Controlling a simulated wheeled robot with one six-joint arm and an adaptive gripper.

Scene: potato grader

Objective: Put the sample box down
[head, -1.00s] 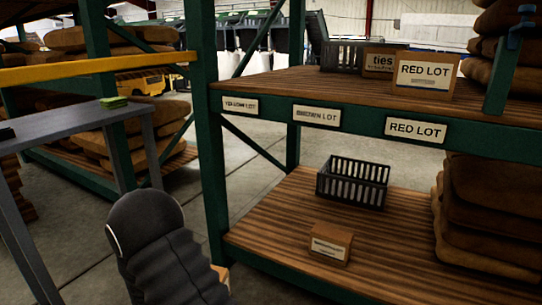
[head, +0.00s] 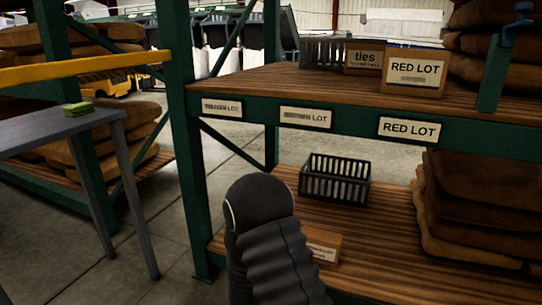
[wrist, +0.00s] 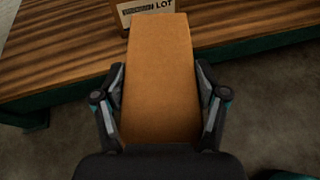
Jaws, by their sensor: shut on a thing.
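My gripper (wrist: 160,78) is shut on a plain brown cardboard box (wrist: 160,50), the sample box, with one finger on each side. Its far end overlaps the lower shelf's edge in the wrist view; I cannot tell its height. In the head view my dark arm hides the gripper and held box. A small labelled box (head: 323,248) sits on the lower shelf (head: 390,235), partly behind my arm. A box with a label ending in LOT (wrist: 148,14) stands just beyond the held box. A RED LOT box (head: 412,72) stands on the upper shelf (head: 290,85).
A black crate (head: 335,181) stands behind the small box. Stacked brown sacks (head: 470,205) fill the lower shelf's right. A green post (head: 180,140) bounds the rack's left. The upper shelf is bare left of its crate (head: 322,51) and ties box (head: 364,59). A grey table (head: 60,130) stands left.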

